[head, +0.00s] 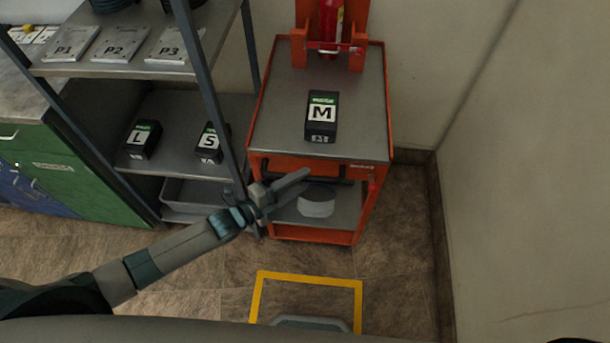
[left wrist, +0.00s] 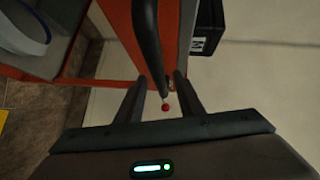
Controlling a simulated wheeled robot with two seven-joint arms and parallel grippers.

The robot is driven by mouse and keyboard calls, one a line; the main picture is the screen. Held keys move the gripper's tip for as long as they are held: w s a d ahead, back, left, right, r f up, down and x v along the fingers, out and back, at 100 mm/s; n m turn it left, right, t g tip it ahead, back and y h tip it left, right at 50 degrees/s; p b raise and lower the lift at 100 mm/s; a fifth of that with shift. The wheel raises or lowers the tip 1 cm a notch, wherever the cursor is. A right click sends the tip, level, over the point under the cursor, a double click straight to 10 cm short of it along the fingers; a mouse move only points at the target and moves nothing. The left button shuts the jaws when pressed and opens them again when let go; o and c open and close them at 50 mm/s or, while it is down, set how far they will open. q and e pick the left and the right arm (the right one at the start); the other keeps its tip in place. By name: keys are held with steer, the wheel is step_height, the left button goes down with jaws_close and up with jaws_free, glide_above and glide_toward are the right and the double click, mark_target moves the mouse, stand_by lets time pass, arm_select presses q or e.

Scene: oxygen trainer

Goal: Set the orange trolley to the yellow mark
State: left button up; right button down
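The orange trolley (head: 378,100) stands against the back wall, with a grey top and a lower shelf. A black handle bar (head: 335,180) runs across its front; it also shows in the left wrist view (left wrist: 147,35). The yellow mark (head: 310,278) is a square outline on the floor in front of the trolley, its near side hidden by my body. My left gripper (head: 303,182) is at the handle. In the left wrist view its fingers (left wrist: 160,92) are apart, with the bar between them and a gap visible. My right gripper is out of view.
A black box marked M (head: 321,116) and a red cylinder (head: 331,20) are on the trolley; a white round item (head: 316,201) is on its lower shelf. A shelf rack (head: 180,178) stands close left. A wall (head: 520,170) rises right, with some floor between.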

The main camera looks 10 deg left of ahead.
arm_select(q)
steer(key=shift+x, duration=1.1)
steer(key=shift+c, duration=0.3)
jaws_close()
steer(key=shift+s, duration=0.2)
